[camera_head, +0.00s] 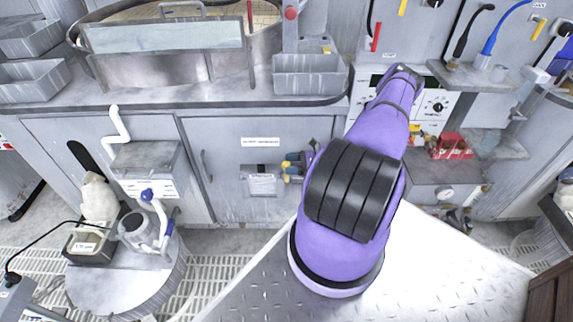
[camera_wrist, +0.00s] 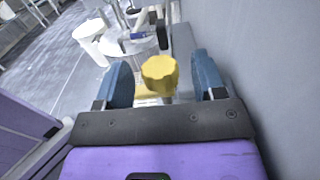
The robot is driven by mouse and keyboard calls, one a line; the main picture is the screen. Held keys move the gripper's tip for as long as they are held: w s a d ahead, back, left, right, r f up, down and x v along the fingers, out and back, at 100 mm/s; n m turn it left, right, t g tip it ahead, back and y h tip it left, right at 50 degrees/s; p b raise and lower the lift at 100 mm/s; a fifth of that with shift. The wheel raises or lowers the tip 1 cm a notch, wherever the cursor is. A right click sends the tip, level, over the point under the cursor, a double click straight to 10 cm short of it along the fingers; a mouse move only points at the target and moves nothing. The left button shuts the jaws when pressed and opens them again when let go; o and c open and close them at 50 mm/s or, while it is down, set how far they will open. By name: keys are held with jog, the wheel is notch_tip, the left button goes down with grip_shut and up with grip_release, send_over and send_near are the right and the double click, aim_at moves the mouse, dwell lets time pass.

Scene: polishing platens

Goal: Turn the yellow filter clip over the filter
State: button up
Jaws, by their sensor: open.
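The yellow clip, a lobed knob (camera_wrist: 158,75), stands between the two blue fingers of my gripper (camera_wrist: 165,84) in the wrist view. There is a visible gap on each side of it, and the fingers are open. In the head view the yellow clip (camera_head: 288,164) shows small on the front of the lower cabinet, left of my arm. My gripper (camera_head: 294,169) is there too, partly hidden behind my purple arm. A grey box-like housing with a pale label (camera_head: 262,181) is just left of the clip. I cannot tell whether it is the filter.
The cabinet face (camera_wrist: 255,60) runs close along the right of the wrist view. A round grey stand (camera_head: 125,285) with a jug is at the lower left. The counter with a grey bin (camera_head: 310,76) is above. A red holder (camera_head: 450,147) is at the right.

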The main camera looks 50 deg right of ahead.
jog(key=shift+x, duration=0.9)
jog(key=c, duration=0.9)
jog(key=shift+s, duration=0.1)
